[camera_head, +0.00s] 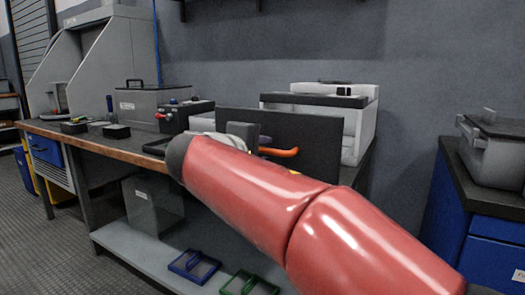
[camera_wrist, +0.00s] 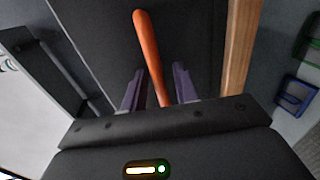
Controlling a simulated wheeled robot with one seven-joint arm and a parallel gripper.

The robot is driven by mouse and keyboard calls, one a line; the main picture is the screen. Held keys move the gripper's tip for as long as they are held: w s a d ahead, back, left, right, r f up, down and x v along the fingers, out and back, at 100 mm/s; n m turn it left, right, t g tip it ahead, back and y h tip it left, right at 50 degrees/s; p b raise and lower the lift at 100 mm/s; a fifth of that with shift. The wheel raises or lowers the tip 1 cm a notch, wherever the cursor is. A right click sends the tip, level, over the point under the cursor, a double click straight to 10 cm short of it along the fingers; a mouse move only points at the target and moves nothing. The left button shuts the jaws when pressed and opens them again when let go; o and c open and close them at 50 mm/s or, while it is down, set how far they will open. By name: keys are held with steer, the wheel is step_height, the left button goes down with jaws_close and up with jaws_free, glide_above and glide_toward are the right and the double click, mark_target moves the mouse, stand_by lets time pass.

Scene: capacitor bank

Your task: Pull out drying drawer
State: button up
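The drying drawer shows in the head view as a dark upright front panel (camera_head: 318,138) on the bench, with an orange bar handle (camera_head: 280,152). My red arm crosses in front of its lower part. In the wrist view the orange handle (camera_wrist: 147,40) runs from the top middle down between the two fingers of my gripper (camera_wrist: 159,76). The fingers are apart, with narrow dark gaps visible on both sides of the handle. The dark panel (camera_wrist: 95,30) lies behind it. In the head view my fingertips are hidden or too small to make out.
A white and black unit (camera_head: 358,125) stands behind the panel. A dark control box with a red knob (camera_head: 185,115) and a grey lidded box (camera_head: 140,103) stand to the left on the bench (camera_head: 95,143). Blue (camera_head: 195,266) and green frames lie on the shelf below.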

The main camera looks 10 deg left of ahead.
steer(key=v, duration=0.7)
steer(key=shift+s, duration=0.2)
steer(key=shift+p, duration=0.3)
steer(key=s+d+f+m+g+p, duration=0.2)
steer(key=d, duration=0.6)
steer(key=s+d+f+m+g+p, duration=0.2)
steer(key=s+d+f+g, duration=0.1)
steer(key=d, duration=0.4)
steer(key=s+d+f+m+g+p, duration=0.2)
steer(key=d+p, duration=0.1)
steer(key=d, duration=0.5)
steer(key=s+d+f+m+g+y+p, duration=0.1)
steer(key=s+d+f+m+y+p, duration=0.1)
steer(key=s+f+m, duration=0.2)
steer(key=s+d+f+m+g+y+p, duration=0.1)
steer(key=s+d+f+m+y+p, duration=0.1)
steer(key=s, duration=0.7)
step_height(320, 180, down, 3)
steer(key=shift+s+d+f+m+y, duration=0.1)
steer(key=shift+s+d+m+y, duration=0.1)
steer(key=shift+d+m+y, duration=0.65)
